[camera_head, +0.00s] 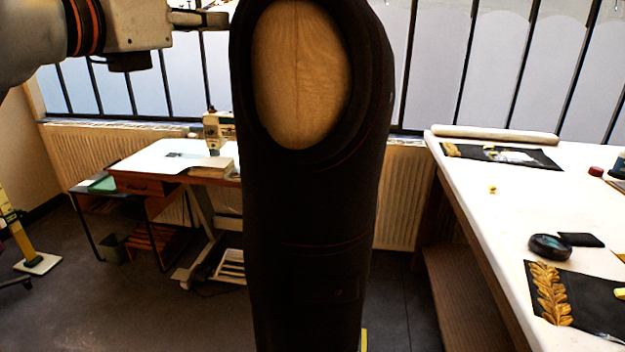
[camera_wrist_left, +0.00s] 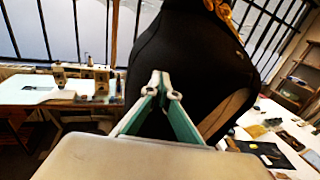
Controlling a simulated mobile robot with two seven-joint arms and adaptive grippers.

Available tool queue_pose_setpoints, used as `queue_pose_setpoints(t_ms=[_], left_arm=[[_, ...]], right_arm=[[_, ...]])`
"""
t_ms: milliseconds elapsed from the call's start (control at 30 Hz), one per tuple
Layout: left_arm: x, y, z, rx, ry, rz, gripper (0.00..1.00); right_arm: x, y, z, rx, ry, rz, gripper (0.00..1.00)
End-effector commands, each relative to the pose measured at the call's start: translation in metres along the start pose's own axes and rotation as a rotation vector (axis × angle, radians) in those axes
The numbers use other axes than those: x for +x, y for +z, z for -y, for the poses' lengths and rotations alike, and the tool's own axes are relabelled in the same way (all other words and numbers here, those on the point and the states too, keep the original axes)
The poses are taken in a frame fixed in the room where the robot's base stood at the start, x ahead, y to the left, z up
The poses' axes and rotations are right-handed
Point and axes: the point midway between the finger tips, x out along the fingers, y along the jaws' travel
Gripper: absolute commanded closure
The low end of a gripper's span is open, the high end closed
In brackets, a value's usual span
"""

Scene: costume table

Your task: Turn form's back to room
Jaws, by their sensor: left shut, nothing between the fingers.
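The form (camera_head: 310,220) stands close in front of me in a dark garment. An oval wooden armhole plate (camera_head: 298,75) faces me, so the form shows side-on; its top is cut off. My left gripper (camera_head: 218,19) comes in from the left at the form's upper left edge, its fingers shut and empty. In the left wrist view, the shut fingertips (camera_wrist_left: 163,84) point at the dark form (camera_wrist_left: 195,70), which has gold trim (camera_wrist_left: 220,12) near its top. I cannot tell whether they touch it. My right gripper is not in view.
A white worktable (camera_head: 490,215) on the right holds a black disc (camera_head: 549,246), dark cloth and gold leaf embroidery (camera_head: 552,293). A sewing machine (camera_head: 216,130) stands on a desk at the back left. Windows and radiators line the back.

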Motion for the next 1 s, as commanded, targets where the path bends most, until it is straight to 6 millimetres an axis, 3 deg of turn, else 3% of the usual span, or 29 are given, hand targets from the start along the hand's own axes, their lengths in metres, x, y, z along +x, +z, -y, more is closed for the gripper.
queue_pose_setpoints(t_ms=[33, 433, 800, 1000], left_arm=[[0.002, -0.006, -0.001, -0.002, -0.001, -0.011, 1.0], [0.001, -0.003, 0.001, 0.0, 0.001, -0.004, 1.0], [-0.006, 0.005, 0.046, 0.001, 0.0, 0.003, 1.0], [-0.008, 0.008, 0.055, 0.001, 0.003, 0.002, 1.0]], right_arm=[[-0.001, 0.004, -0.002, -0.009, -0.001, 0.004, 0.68], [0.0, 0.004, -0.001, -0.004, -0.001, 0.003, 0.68], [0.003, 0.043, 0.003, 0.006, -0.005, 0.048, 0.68], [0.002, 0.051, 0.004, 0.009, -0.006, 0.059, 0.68]])
